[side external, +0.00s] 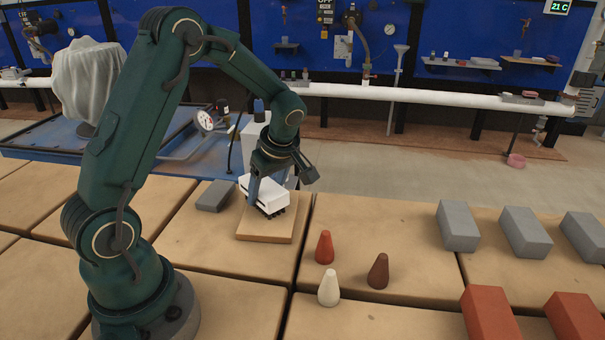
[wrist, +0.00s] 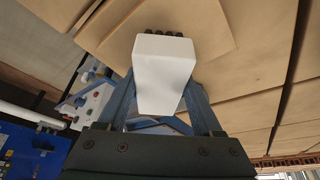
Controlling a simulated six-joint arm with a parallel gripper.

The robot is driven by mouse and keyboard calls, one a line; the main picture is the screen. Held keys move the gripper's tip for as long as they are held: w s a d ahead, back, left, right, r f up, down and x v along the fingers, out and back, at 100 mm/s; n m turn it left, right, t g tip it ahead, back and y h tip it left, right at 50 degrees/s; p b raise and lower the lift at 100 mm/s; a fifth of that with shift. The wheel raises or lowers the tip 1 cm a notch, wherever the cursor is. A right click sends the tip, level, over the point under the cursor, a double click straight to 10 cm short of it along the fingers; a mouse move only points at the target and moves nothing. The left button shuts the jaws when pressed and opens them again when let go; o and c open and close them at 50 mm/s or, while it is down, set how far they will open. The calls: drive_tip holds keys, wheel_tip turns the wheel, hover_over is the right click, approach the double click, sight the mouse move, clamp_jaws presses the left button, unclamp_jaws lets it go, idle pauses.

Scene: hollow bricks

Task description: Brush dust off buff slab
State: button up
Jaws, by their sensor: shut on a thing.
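A flat buff slab (side external: 265,229) lies on the tan work surface in front of my arm; part of it also shows in the wrist view (wrist: 209,31). My gripper (side external: 266,188) is shut on a white block-shaped brush (side external: 266,194) with dark bristles pointing down. The brush is over the rear part of the slab; I cannot tell whether its bristles touch it. In the wrist view the white brush body (wrist: 163,70) sits between the two blue fingers and hides part of the slab. I cannot make out any dust.
A grey slab (side external: 214,196) lies left of the buff slab. Red (side external: 325,248), brown (side external: 378,271) and white (side external: 328,288) cones stand to its front right. Grey bricks (side external: 458,226) and red bricks (side external: 490,314) lie farther right. A blue bench with a gauge (side external: 206,121) is behind.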

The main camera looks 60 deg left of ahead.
sight(270, 179)
drive_tip(key=shift+w+a, duration=1.3)
drive_tip(key=shift+a, duration=0.2)
drive_tip(key=shift+s+d, duration=2.05)
drive_tip(key=shift+d, duration=0.3)
drive_tip(key=shift+s+d, duration=2)
drive_tip(key=shift+d, duration=0.3)
wheel_tip(270, 179, up, 8)
drive_tip(key=shift+w+m, duration=0.1)
drive_tip(key=shift+m, duration=0.2)
